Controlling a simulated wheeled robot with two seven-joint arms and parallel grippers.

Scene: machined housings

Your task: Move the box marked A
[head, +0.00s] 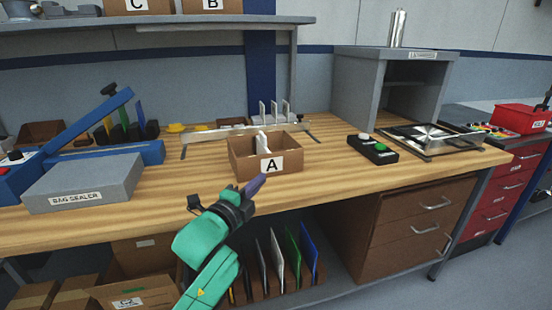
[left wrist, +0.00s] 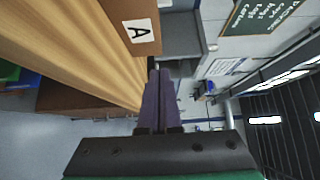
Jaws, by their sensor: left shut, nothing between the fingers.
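The box marked A (head: 244,163) is a small open brown box with a white A label on its front wall. It stands on the wooden bench near its front edge, with a white upright piece showing inside. In the left wrist view the box (left wrist: 125,10) shows sideways at the top, just beyond the fingers. My left gripper (head: 259,180) is shut and empty, its purple fingers in front of and slightly below the box's front wall. The fingers also show closed together in the left wrist view (left wrist: 158,75). I cannot tell if they touch the box. My right gripper is not in view.
A grey bag sealer (head: 85,180) with a blue arm sits at the left on the bench (head: 330,178). A low metal rail (head: 210,135) is behind the box. A black button box (head: 373,150) and a metal plate (head: 432,138) are at the right. Boxes B and C are on the shelf above.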

